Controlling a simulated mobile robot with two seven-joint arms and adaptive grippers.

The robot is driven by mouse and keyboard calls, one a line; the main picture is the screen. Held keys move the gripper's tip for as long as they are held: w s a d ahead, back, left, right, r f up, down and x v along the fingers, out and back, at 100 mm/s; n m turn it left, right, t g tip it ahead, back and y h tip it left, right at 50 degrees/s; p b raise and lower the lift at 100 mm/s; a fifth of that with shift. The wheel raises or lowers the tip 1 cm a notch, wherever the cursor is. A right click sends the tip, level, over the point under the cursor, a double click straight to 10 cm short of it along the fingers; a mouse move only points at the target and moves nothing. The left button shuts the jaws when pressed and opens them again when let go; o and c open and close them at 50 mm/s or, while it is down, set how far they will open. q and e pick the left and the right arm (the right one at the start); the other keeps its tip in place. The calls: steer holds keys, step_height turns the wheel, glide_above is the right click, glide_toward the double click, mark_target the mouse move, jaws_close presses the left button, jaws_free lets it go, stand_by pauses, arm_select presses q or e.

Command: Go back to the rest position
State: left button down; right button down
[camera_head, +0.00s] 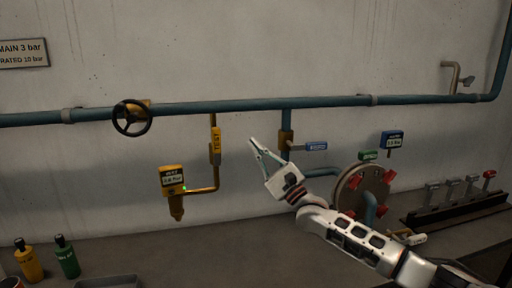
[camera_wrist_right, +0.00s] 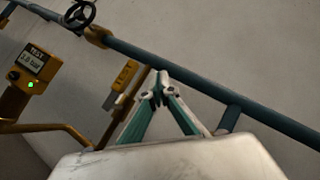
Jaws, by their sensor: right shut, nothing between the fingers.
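My right arm reaches in from the lower right. My left gripper is in neither view.
A teal pipe (camera_head: 220,107) with a black handwheel (camera_head: 132,117) runs along the wall. A yellow gauge (camera_head: 172,178), a round flange (camera_head: 350,193) with red clamps and a lever rack (camera_head: 455,209) surround the arm. Yellow (camera_head: 28,262) and green (camera_head: 67,258) bottles stand lower left.

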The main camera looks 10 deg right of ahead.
steer(key=s+a+f+n+g, duration=0.2)
steer(key=s+a+f+n, duration=0.1)
steer(key=f, duration=0.3)
steer(key=s+a+f+n+g+h, duration=0.1)
steer(key=s+a+f+n, duration=0.25)
steer(key=f, duration=0.25)
steer(key=s+a+f+n+g, duration=0.2)
steer(key=s+a+f+n, duration=0.1)
steer(key=a+f, duration=0.15)
steer(key=s+d+f+n+g+h, duration=0.15)
steer(key=s+f+n+h, duration=0.25)
steer(key=s+f+n, duration=0.5)
steer(key=s+d+f+n+g+h, duration=0.3)
steer(key=s+d+f+h, duration=0.4)
steer(key=s+d+f, duration=0.55)
steer(key=s+d+n+g+h, duration=0.45)
steer(key=s+d+h, duration=0.25)
steer(key=s+d, duration=0.95)
steer(key=w+a+f+m+t+y, duration=0.1)
steer(key=a+f+t+y, duration=0.1)
steer(key=a+f, duration=0.4)
steer(key=w+a+f+m+t+y, duration=0.1)
steer(key=a+f+y, duration=0.4)
steer(key=f, duration=0.6)
steer(key=shift+w+a+f+m+t, duration=0.25)
steer(key=shift+w+a+t, duration=0.25)
steer(key=shift+a, duration=0.4)
